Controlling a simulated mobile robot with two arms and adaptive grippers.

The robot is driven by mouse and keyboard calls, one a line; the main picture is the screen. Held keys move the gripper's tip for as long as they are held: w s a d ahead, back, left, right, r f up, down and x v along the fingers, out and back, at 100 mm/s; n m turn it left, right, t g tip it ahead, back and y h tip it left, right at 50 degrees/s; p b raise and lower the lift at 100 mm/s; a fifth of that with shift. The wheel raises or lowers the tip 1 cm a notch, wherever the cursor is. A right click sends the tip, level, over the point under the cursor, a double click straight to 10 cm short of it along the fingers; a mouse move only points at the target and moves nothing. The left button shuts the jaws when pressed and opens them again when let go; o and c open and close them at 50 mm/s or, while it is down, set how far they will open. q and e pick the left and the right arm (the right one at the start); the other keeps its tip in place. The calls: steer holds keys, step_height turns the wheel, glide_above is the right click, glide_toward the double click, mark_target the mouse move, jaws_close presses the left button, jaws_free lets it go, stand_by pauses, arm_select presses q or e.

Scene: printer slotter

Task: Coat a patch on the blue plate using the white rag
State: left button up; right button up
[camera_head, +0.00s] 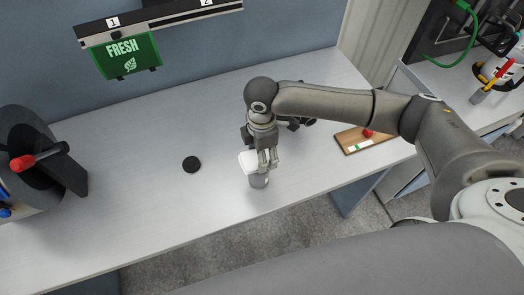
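My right gripper (268,158) points down over the front middle of the grey table. A small white piece (248,163), which looks like the white rag, is at the left side of its fingers. I cannot make out a blue plate. My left gripper is out of view.
A black disc (191,164) lies left of the gripper. A wooden board (380,142) with a red knob lies at right. A green FRESH sign (127,56) hangs from a numbered rail. A dark holder (62,165) stands far left. The table's left middle is clear.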

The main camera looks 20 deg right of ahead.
step_height(320, 180, up, 3)
steer(key=shift+r+p, duration=0.15)
steer(key=shift+p, duration=1)
steer(key=shift+r, duration=1.1)
